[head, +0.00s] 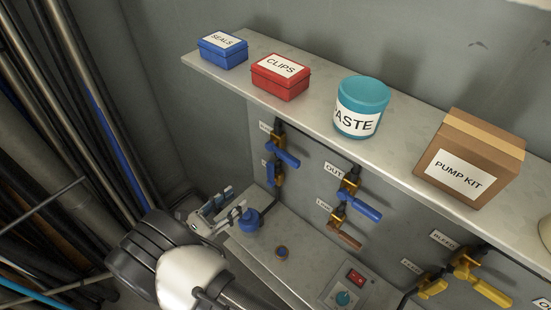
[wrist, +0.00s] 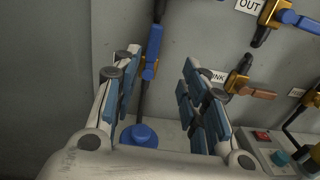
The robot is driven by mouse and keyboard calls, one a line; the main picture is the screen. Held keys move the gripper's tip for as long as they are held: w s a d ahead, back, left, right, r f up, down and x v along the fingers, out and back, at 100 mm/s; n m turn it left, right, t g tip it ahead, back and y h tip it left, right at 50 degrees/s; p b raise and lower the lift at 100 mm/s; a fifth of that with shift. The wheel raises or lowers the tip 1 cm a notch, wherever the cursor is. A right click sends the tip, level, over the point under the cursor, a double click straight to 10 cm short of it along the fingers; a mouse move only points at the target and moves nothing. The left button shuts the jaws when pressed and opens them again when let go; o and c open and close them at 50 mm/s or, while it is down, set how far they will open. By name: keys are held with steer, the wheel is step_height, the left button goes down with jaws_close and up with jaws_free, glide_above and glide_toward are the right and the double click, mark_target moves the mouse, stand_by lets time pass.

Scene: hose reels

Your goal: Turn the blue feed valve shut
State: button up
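Two small brass valves with blue handles sit one above the other on the wall panel at the left; the upper handle (head: 286,158) slants down to the right, the lower valve (head: 278,177) is partly hidden. Their labels are too small to read, so I cannot tell which is the feed valve. In the wrist view a blue handle (wrist: 153,42) lies roughly in line with its pipe, beyond and between my fingers. My gripper (head: 234,203) is open and empty, left of and below these valves, apart from them. It also shows in the wrist view (wrist: 160,85).
A blue round object (head: 250,221) stands on the bench close to my fingers. The OUT valve (head: 362,208) has a blue handle; a copper-handled valve (head: 345,236) is below it. A shelf (head: 225,76) with boxes and a tub overhangs the valves. Pipes (head: 75,110) stand at left.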

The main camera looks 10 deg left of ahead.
mark_target(268, 171)
steer(key=shift+n+t+y, duration=0.3)
steer(key=shift+n, duration=0.1)
steer(key=x, duration=1.6)
steer(key=shift+w+f, duration=0.3)
steer(key=shift+f, duration=0.1)
steer(key=shift+c, duration=0.4)
jaws_close()
